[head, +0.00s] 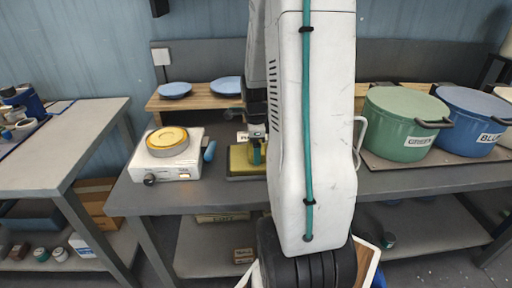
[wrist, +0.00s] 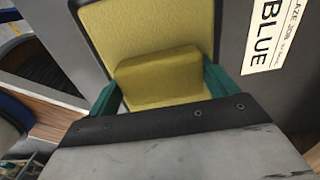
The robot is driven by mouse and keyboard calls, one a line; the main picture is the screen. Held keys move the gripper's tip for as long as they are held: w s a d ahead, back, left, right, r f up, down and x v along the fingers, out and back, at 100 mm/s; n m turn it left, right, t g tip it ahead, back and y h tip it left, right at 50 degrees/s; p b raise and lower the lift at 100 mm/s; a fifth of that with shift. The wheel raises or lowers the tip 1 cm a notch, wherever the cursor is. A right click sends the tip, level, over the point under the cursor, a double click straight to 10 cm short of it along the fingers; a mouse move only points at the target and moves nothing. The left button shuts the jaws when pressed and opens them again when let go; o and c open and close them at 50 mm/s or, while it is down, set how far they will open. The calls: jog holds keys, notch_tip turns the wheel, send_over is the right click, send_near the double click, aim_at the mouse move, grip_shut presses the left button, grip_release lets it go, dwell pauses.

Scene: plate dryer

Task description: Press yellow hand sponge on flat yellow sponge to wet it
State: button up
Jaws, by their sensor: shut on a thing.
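The flat yellow sponge (head: 239,162) lies in a dark tray on the grey table, left of my arm in the head view. It also fills the upper middle of the wrist view (wrist: 150,22). The yellow hand sponge (wrist: 160,78) is a block between the two teal fingers of my gripper (wrist: 162,88), which is shut on it. In the wrist view the hand sponge is over the flat sponge; I cannot tell whether they touch. In the head view my gripper (head: 256,153) points down at the flat sponge, and the hand sponge is hard to make out there.
A white appliance (head: 166,164) with a round yellow-topped piece stands left of the flat sponge. Blue plates (head: 175,90) rest on a wooden board behind. A green pot (head: 400,125) and a blue pot (head: 472,122) stand right. A BLUE label (wrist: 268,30) lies beside the tray.

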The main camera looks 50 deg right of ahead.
jog(key=shift+r, duration=3.5)
